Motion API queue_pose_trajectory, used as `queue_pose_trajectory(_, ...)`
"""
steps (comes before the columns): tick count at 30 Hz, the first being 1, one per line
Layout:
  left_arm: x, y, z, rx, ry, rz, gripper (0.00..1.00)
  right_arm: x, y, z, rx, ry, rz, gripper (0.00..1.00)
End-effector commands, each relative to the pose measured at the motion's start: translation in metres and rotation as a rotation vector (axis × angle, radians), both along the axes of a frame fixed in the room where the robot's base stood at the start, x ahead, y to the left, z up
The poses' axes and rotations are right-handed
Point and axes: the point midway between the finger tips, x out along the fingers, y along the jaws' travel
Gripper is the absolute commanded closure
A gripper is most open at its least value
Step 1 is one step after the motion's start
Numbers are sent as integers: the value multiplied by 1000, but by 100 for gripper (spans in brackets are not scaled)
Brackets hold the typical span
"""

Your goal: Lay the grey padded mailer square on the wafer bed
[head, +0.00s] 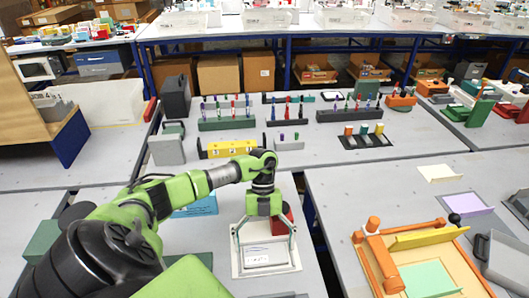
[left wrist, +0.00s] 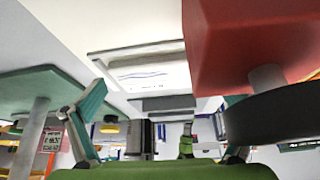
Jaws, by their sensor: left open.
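A pale grey flat piece with dark lines and a white label, which looks like the padded mailer (head: 262,257), lies on a cream square plate (head: 237,272), which looks like the wafer bed. Its edges run roughly parallel to the plate's. My left gripper (head: 265,231) is open above its far part, fingers spread to either side. The left wrist view shows the mailer (left wrist: 146,74) beyond the open fingers, with nothing between the teal fingertips. The palm and fingers hide part of the far edge. My right gripper is not in view.
A red block (head: 288,215) stands close behind the gripper and looms large in the left wrist view (left wrist: 235,40). A blue box (head: 197,207) is behind left. Right, across a table gap, an orange-framed plotter (head: 367,262) holds a mint sheet (head: 428,280). Pen racks (head: 228,124) stand farther back.

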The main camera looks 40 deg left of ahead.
Motion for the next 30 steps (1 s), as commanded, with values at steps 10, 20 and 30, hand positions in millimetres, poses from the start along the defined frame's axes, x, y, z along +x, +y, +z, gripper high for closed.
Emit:
queue_pose_trajectory(10, 17, 17, 38, 2, -5, 1, 0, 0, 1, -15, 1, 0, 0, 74)
queue_pose_trajectory(20, 38, 38, 93, 0, -3, 1, 0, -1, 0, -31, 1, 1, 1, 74)
queue_pose_trajectory(30, 41, 43, 107, -1, 1, 0, 0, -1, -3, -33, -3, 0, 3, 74)
